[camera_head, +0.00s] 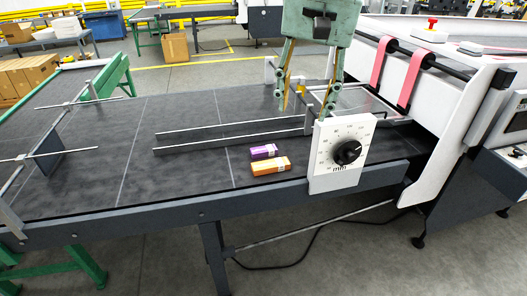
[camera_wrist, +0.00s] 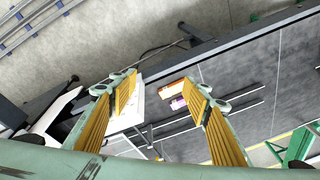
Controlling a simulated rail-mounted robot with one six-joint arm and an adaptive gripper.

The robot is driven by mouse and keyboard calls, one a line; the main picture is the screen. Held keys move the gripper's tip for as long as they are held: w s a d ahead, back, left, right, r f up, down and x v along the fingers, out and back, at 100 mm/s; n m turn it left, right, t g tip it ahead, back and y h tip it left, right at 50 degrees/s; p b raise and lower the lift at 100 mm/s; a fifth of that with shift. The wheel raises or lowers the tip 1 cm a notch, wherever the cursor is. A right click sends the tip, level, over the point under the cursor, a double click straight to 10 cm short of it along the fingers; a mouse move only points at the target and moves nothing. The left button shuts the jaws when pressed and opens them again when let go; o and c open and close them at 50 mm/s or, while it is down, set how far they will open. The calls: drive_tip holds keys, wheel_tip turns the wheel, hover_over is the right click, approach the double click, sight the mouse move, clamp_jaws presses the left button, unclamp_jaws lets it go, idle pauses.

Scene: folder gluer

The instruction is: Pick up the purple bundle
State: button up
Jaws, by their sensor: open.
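The purple bundle (camera_head: 264,152) lies flat on the dark conveyor table, just behind an orange bundle (camera_head: 270,166). In the wrist view the purple bundle (camera_wrist: 178,103) shows beyond and between my fingers, partly covered by the right-hand finger. The orange bundle (camera_wrist: 172,89) is beside it there. My gripper (camera_head: 305,112) is open and empty, above the table and to the right of the bundles, pointing down. It also shows in the wrist view (camera_wrist: 165,85) with its yellow-padded fingers spread wide.
A white dial panel (camera_head: 329,165) stands at the table's front edge, right of the bundles. Low metal rails (camera_head: 232,133) run behind them. A white machine with pink belts (camera_head: 415,80) is at the right. The table (camera_head: 180,170) is clear left of the bundles.

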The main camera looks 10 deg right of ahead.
drive_tip(key=w+f+m+p, duration=0.1)
drive_tip(key=w+f+m, duration=0.2)
drive_tip(key=w, duration=1.1)
drive_tip(key=m+g+p, duration=0.3)
drive_tip(key=m+p, duration=0.1)
drive_tip(key=m, duration=0.4)
hover_over(264, 149)
wheel_tip(264, 149, down, 26)
drive_tip(key=shift+a, duration=0.15)
drive_tip(key=shift+f, duration=4.15)
drive_tip(key=shift+f, duration=0.1)
drive_tip(key=shift+f, duration=2.55)
